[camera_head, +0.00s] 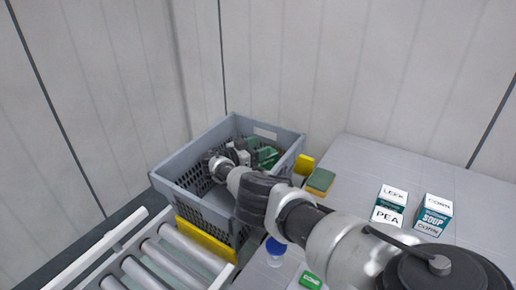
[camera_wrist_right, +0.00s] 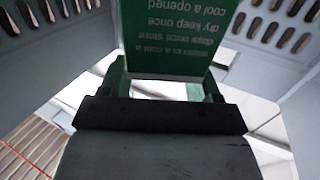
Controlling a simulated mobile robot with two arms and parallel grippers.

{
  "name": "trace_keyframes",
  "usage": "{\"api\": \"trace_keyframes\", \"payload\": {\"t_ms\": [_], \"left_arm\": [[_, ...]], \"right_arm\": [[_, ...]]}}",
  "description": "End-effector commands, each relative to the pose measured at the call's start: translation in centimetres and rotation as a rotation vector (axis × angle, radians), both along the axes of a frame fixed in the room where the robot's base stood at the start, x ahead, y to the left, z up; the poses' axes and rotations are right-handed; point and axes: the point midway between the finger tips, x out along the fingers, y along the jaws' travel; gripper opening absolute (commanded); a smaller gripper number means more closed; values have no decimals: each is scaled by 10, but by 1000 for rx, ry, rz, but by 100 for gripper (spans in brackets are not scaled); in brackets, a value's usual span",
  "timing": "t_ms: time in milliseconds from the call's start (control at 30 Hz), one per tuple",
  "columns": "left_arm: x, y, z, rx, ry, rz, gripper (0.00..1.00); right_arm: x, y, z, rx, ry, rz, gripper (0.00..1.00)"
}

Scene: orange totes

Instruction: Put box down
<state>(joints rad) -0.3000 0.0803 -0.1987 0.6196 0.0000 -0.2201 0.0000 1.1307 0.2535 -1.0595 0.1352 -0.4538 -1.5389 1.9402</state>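My right gripper (camera_head: 243,154) reaches down into the grey crate (camera_head: 190,170) in the head view. In the right wrist view, a green box (camera_wrist_right: 178,62) with white text is between the fingers of my right gripper (camera_wrist_right: 165,88), which look shut on it. In the head view, green packaging (camera_head: 268,155) shows beside the gripper inside the crate; the arm hides part of it. I cannot tell whether the held box touches the crate floor. My left gripper is not in view.
A roller conveyor (camera_head: 165,262) is at the front left. Walls stand behind.

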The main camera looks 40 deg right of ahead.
Motion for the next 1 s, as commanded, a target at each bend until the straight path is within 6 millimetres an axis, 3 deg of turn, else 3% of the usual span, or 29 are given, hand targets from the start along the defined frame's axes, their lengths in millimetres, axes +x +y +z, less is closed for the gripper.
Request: {"api": "trace_keyframes", "payload": {"t_ms": [100,367,533,800,1000], "left_arm": [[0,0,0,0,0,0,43],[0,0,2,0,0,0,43],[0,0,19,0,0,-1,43],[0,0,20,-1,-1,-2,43],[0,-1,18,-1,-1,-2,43]], "right_arm": [[0,0,0,0,0,0,76],[0,0,2,0,-1,0,76],[1,0,20,0,-2,2,76],[7,53,12,2,0,4,76],[8,72,12,1,0,1,76]]}}
